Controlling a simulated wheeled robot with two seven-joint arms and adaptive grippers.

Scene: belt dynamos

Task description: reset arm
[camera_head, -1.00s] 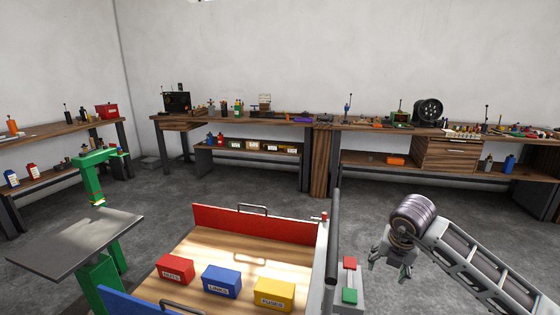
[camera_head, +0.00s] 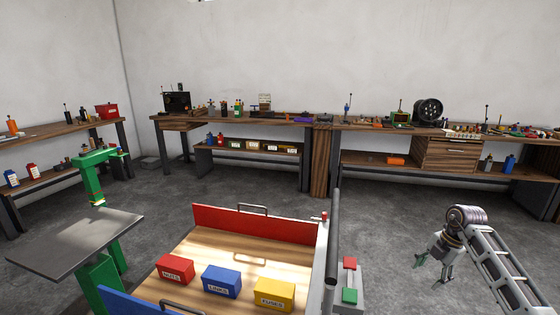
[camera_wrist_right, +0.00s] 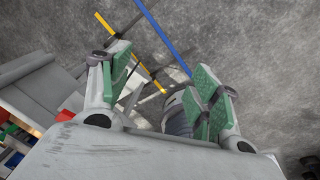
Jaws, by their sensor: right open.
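My right gripper (camera_head: 434,268) hangs over the grey floor to the right of the wooden cart in the head view, its fingers pointing down. In the right wrist view its fingers with green pads (camera_wrist_right: 165,95) are spread apart, with nothing held between them. A grey ribbed cylindrical part and blue and yellow lines show beyond the fingers; I cannot tell what they belong to. My left gripper is not in view.
The cart (camera_head: 205,245) holds a red NUTS box (camera_head: 175,269), a blue LINKS box (camera_head: 221,281) and a yellow FUSES box (camera_head: 274,294). A red and green button box (camera_head: 349,280) sits on its right side. A green machine (camera_head: 92,180) stands left. Benches line the walls.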

